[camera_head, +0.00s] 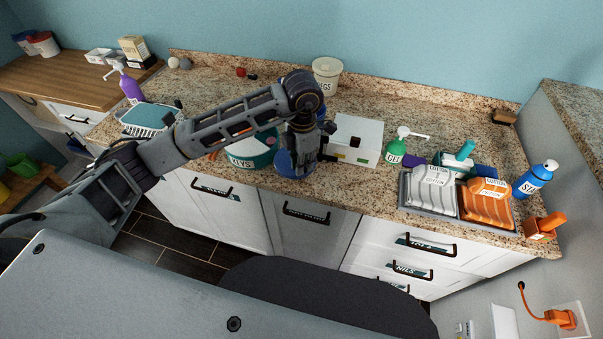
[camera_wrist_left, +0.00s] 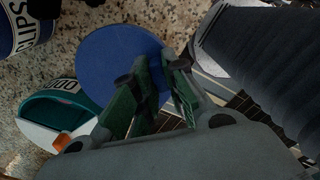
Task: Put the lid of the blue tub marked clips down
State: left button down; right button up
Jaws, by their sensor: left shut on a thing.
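My left gripper (camera_head: 300,166) comes down over the front of the counter, left of its middle. It is shut on a flat round blue lid (camera_head: 284,163). In the left wrist view the lid (camera_wrist_left: 112,62) shows as a blue disc at the closed green-and-grey fingers (camera_wrist_left: 155,82). The blue tub marked clips (camera_wrist_left: 20,28) is at the upper left of the left wrist view, apart from the lid and cut off by the frame. In the head view my arm hides most of that tub. My right gripper is not in view.
A teal tub (camera_head: 240,158) stands left of my gripper. A white box (camera_head: 357,138) stands close on the right. A white tub (camera_head: 326,72) is behind. Green and blue bottles and a tray with grey and orange holders (camera_head: 458,192) stand further right.

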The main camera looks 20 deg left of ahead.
pick_arm(q)
jog(key=shift+f, duration=0.95)
jog(key=shift+f+p, duration=0.45)
jog(key=shift+f, duration=1.4)
jog(key=shift+f, duration=0.1)
